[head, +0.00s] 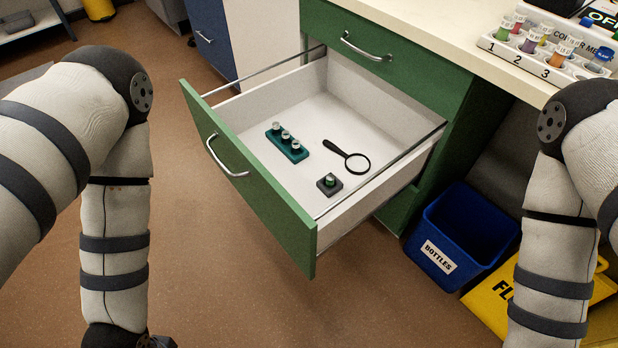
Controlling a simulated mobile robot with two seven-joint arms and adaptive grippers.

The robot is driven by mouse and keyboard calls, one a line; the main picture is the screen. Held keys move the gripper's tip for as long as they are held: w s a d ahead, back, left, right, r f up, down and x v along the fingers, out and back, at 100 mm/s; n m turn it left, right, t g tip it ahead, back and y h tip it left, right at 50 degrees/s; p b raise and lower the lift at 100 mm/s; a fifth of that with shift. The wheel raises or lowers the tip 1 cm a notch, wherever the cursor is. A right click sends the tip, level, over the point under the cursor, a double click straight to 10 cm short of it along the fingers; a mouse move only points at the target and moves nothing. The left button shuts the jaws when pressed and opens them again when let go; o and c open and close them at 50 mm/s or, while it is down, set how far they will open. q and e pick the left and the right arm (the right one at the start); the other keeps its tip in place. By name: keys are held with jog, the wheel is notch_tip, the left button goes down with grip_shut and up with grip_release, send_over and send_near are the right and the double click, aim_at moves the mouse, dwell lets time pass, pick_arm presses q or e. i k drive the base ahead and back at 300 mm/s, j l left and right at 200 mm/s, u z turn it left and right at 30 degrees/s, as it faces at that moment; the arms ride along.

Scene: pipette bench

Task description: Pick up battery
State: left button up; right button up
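A small cylinder with a green band (331,181) stands upright in a dark square holder (324,190) inside the open drawer; it may be the battery, but it is too small to be sure. A teal block (292,154) holding a row of three small dark cylinders with light tops lies farther back in the same drawer. My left arm comes down the left side and my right arm down the right side.
The green-fronted drawer (248,190) is pulled out, with a black magnifying glass (356,162) inside. A blue bin labelled BOTTLES (435,257) and a yellow sign (490,300) stand at right. A rack of colored vials (545,48) is on the counter (440,35).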

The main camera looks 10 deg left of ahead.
aim_at(330, 178)
jog(key=i+j+z, duration=0.55)
jog(key=j, duration=0.2)
jog(key=i+j+z, duration=0.15)
jog(key=j+z, duration=0.15)
jog(key=l+u, duration=0.35)
jog(key=j+z, duration=0.4)
jog(key=j, duration=0.15)
